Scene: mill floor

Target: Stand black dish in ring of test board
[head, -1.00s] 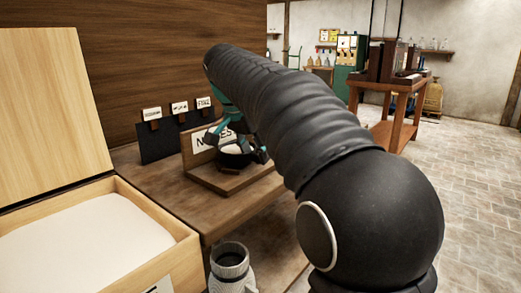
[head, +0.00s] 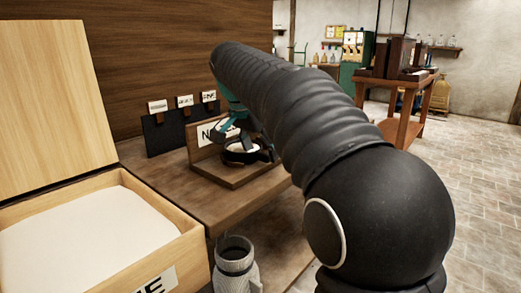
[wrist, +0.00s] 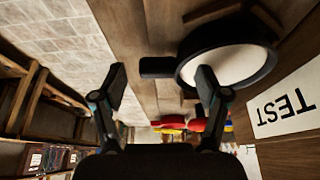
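The black dish (head: 241,157), pale inside, is on the wooden test board (head: 228,179). In the wrist view the dish (wrist: 265,67) shows a black rim around a white disc, with a dark tab (wrist: 157,67) at its left. My gripper (wrist: 163,85) is open; its fingers are apart, with the tab between them and the right finger in front of the dish's edge. In the head view my teal gripper (head: 246,143) is at the dish, partly behind my arm. The ring is not clearly visible, so I cannot tell how the dish sits in it. The board's label (wrist: 285,103) reads TEST.
A pale wooden box (head: 190,245) with a raised lid and white contents is at the left front. A grey jar (head: 235,270) stands below the bench edge. A black rack (head: 165,137) with small cards is behind. Open tiled floor lies right.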

